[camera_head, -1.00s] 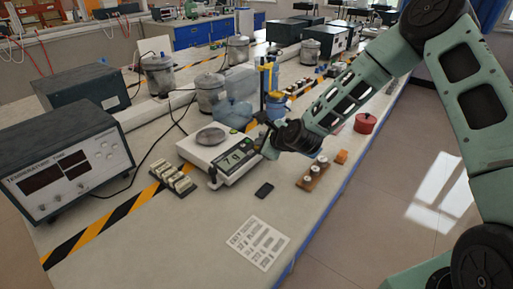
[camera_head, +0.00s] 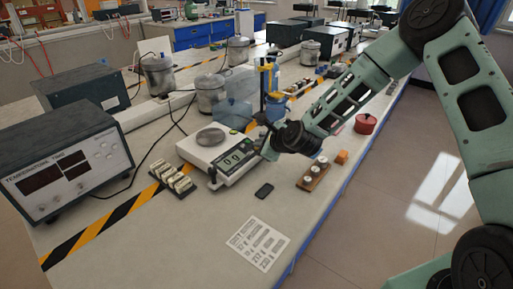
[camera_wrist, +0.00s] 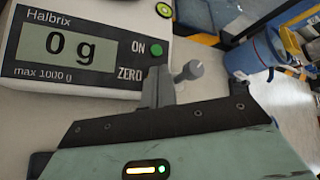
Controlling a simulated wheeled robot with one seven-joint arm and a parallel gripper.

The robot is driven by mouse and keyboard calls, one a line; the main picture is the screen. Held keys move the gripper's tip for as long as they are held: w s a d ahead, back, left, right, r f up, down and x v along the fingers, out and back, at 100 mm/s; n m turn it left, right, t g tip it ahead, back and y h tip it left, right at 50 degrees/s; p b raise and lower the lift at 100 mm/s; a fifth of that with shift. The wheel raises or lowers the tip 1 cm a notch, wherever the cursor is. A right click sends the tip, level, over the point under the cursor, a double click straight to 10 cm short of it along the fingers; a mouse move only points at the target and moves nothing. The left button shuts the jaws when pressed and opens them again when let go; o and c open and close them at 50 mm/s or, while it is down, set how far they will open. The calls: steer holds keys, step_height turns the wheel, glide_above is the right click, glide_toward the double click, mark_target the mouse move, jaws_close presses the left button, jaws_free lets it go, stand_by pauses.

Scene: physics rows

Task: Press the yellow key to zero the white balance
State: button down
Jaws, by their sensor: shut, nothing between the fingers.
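The white balance (camera_head: 203,150) stands on the bench with a round grey pan (camera_head: 211,136). Its display (camera_wrist: 66,47) reads 0 g in the wrist view. A green key (camera_wrist: 156,49) sits beside the word ON. The word ZERO (camera_wrist: 129,74) is printed below it. The yellow key is not visible; the spot beside ZERO is covered by my gripper (camera_wrist: 158,85). My gripper is shut and empty, its tips at the balance's front panel. Whether they touch it, I cannot tell. In the head view my gripper (camera_head: 266,150) is at the right end of that panel.
A row of small weights (camera_head: 173,180) stands left of the balance, and a wooden weight block (camera_head: 313,174) to the right. A black phone-like object (camera_head: 264,191) and a printed sheet (camera_head: 258,243) lie in front. A yellow-and-blue stand (camera_head: 265,88) rises behind my gripper.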

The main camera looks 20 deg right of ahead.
steer(key=shift+s+r+p, duration=0.1)
steer(key=shift+r+p, duration=0.3)
steer(key=shift+r, duration=0.3)
steer(key=shift+r, duration=0.1)
steer(key=r+p, duration=0.2)
steer(key=r, duration=0.1)
steer(key=r+p, duration=0.1)
steer(key=shift+s+d+r+p, duration=0.3)
steer(key=shift+s+d+r, duration=0.05)
steer(key=shift+s, duration=0.05)
stand_by(0.4)
steer(key=s+a+r+n+g+y, duration=0.1)
steer(key=s+a+r+n+g, duration=0.2)
steer(key=s+a+n, duration=0.45)
steer(key=s+a+r+n+g, duration=0.3)
steer(key=s+a+n+g, duration=0.15)
steer(key=s+n, duration=0.6)
steer(key=s+d+r+n+g+h, duration=0.1)
steer(key=s+d+r+n+h, duration=0.1)
steer(key=s+n, duration=0.4)
steer(key=s+d+r+n+g+h, duration=0.2)
steer(key=s+n, duration=0.5)
steer(key=s, duration=1)
step_height(320, 180, up, 2)
steer(key=shift+d+r+n, duration=0.25)
steer(key=shift+d+n, duration=0.05)
steer(key=shift+d, duration=0.25)
